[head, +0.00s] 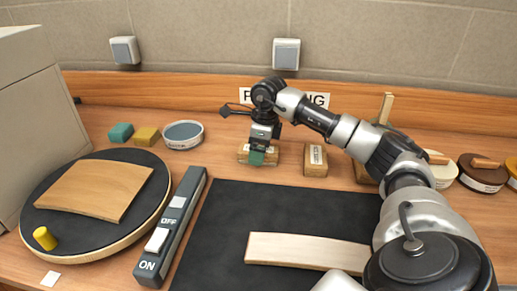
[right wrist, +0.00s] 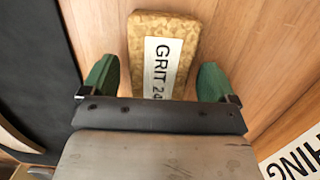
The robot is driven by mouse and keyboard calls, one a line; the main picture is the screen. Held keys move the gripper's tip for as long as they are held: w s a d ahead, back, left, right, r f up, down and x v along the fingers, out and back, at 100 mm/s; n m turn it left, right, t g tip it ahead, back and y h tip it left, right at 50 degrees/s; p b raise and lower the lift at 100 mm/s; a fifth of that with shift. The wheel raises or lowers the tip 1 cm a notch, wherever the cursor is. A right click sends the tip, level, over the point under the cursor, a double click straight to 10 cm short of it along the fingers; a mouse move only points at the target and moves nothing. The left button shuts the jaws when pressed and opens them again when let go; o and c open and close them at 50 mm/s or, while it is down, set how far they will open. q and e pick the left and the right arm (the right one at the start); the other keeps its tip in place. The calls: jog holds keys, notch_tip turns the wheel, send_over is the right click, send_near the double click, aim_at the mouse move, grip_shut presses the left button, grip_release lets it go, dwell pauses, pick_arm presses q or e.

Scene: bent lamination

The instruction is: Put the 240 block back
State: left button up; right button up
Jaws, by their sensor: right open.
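The tan, grainy block marked "GRIT 24", its last digit hidden, lies on the wooden bench in the right wrist view (right wrist: 178,28). In the head view it shows partly behind my right gripper (head: 258,158), near the back of the bench. My right gripper is open, with its green fingertips (right wrist: 158,80) on either side of the block's near part and gaps on both sides. The block's near end is hidden by the gripper body. My left gripper is not in view.
A similar labelled block (head: 315,160) stands just right. A black mat (head: 230,215) holds a curved wood strip (head: 305,251). A switch box (head: 172,228) and a round black plate (head: 150,215) with a bent panel (head: 95,190) are left. A round tin (head: 183,134) sits behind.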

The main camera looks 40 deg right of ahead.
notch_tip(320, 180, up, 12)
jog(key=s+d, duration=0.1)
jog(key=shift+s+f, duration=0.2)
